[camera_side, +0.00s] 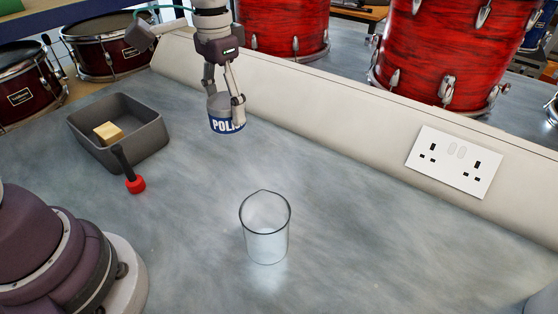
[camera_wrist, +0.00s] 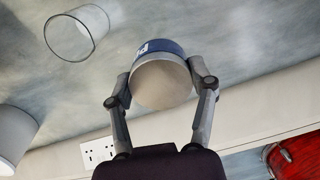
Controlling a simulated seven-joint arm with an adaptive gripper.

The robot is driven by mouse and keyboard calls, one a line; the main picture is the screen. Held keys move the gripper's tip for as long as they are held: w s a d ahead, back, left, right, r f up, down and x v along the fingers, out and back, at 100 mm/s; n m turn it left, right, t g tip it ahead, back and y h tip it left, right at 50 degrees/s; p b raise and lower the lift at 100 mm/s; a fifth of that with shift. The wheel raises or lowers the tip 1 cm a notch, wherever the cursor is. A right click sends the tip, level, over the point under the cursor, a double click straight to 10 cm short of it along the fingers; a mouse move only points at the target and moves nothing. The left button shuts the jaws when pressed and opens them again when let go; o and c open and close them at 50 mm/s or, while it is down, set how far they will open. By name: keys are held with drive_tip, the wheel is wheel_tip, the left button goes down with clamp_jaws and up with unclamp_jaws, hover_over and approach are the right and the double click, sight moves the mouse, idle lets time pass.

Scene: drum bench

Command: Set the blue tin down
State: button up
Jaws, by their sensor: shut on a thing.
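The blue tin (camera_side: 224,125) has a blue band with white letters starting "POLI" and a grey top. My gripper (camera_side: 226,102) is shut on it and holds it in the air above the bench, in the upper middle of the side view. In the wrist view the tin (camera_wrist: 161,80) sits between the two fingers of my gripper (camera_wrist: 162,84), its plain pale end facing the camera. The grey bench top (camera_side: 340,200) lies below the tin. The gap between tin and bench is hard to judge.
A clear glass beaker (camera_side: 266,232) stands mid-bench. A grey tray (camera_side: 150,141) at left holds a yellowish block (camera_side: 108,132), with a red-tipped black-handled tool (camera_side: 135,183) leaning over its edge. A pale ledge with a socket plate (camera_side: 454,161) runs behind. Red drums (camera_side: 440,50) stand beyond.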

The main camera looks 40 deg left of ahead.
drive_tip(key=r, duration=0.2)
drive_tip(key=a+r+n, duration=0.1)
drive_tip(key=r, duration=0.1)
drive_tip(key=a+r+n, duration=0.1)
drive_tip(key=r, duration=0.1)
drive_tip(key=shift+w+a, duration=0.2)
drive_tip(key=s+d+n, duration=0.3)
drive_tip(key=s+d, duration=0.3)
drive_tip(key=d, duration=0.6)
drive_tip(key=s+d+n, duration=0.2)
drive_tip(key=s+d, duration=0.5)
drive_tip(key=d, duration=0.5)
drive_tip(key=f, duration=2.1)
drive_tip(key=shift+w, duration=0.35)
drive_tip(key=o, duration=1.2)
drive_tip(key=shift+f, duration=0.15)
